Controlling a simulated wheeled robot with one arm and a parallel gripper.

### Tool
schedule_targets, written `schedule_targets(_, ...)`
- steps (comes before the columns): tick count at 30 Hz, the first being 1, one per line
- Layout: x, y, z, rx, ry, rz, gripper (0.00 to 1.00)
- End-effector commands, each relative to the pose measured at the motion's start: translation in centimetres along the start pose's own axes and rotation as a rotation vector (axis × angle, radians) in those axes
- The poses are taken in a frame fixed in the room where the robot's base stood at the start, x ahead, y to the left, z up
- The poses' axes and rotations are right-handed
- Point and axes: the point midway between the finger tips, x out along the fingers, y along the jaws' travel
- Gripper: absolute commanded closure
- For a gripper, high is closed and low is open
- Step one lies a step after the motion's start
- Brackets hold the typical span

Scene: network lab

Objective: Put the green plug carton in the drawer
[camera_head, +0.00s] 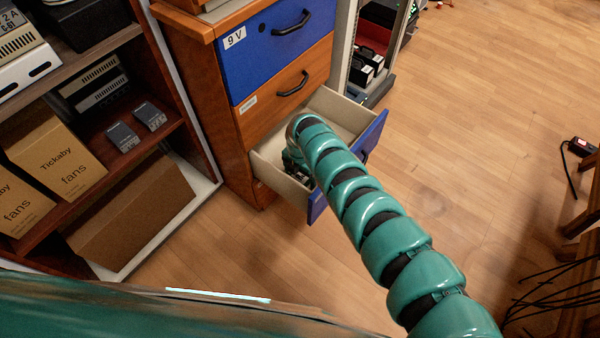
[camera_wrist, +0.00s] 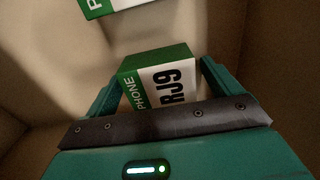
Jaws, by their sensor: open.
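The green plug carton (camera_wrist: 157,75), green and white with "PHONE RJ9" printed on it, lies between the fingers of my gripper (camera_wrist: 160,82) in the wrist view. The fingers are open on either side of it. In the wrist view, beige walls surround them, matching the inside of the drawer. The open drawer (camera_head: 279,182) has a blue front and is low in the wooden cabinet in the head view. My arm reaches down into it. There my gripper (camera_head: 297,170) is partly hidden by my arm, and the carton is not visible.
A second green and white carton (camera_wrist: 118,5) is at the top edge of the wrist view. Above the open drawer are a closed wooden drawer (camera_head: 285,90) and a closed blue one (camera_head: 275,50). A shelf (camera_head: 115,150) with boxes stands left. The wooden floor (camera_head: 490,130) at right is mostly clear.

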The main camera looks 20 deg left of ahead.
Motion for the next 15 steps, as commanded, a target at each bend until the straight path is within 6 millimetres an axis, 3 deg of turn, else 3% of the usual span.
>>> schedule_targets(15,-9.5,0.0,0.2,0.004,-0.001,0.003,0.1)
